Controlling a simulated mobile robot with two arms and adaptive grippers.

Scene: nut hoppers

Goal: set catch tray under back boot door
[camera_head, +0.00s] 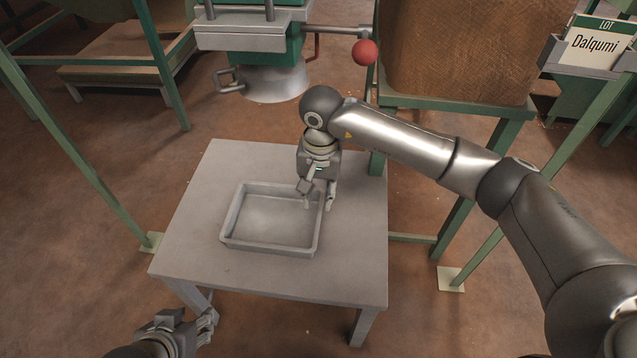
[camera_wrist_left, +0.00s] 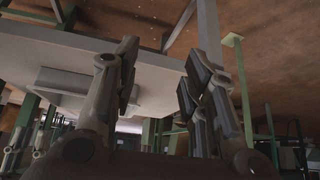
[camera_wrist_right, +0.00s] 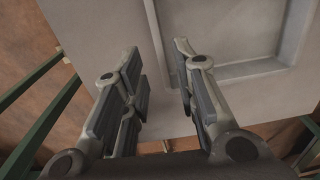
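The grey catch tray (camera_head: 268,246) is empty and lies upright on the grey table; its rim also shows in the right wrist view (camera_wrist_right: 244,72). My right gripper (camera_head: 317,203) is open at the tray's right wall. One finger is over the inside and the other outside; the wall (camera_wrist_right: 158,45) runs between them, and contact cannot be told. A grey conical boot (camera_head: 272,84) with a side handle (camera_head: 227,81) hangs beyond the table; its opening is hidden, and I cannot tell whether it is the back one. My left gripper (camera_wrist_left: 157,82) is open and empty below the table's front left corner.
The table (camera_head: 345,268) has bare top around the tray. A lever with a red ball (camera_head: 365,53) sticks out beside the boot. Green frame legs (camera_head: 78,148) stand left and right. A brown bin (camera_head: 462,50) and a "Dalqumi" lot card (camera_head: 597,45) are at the back right.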

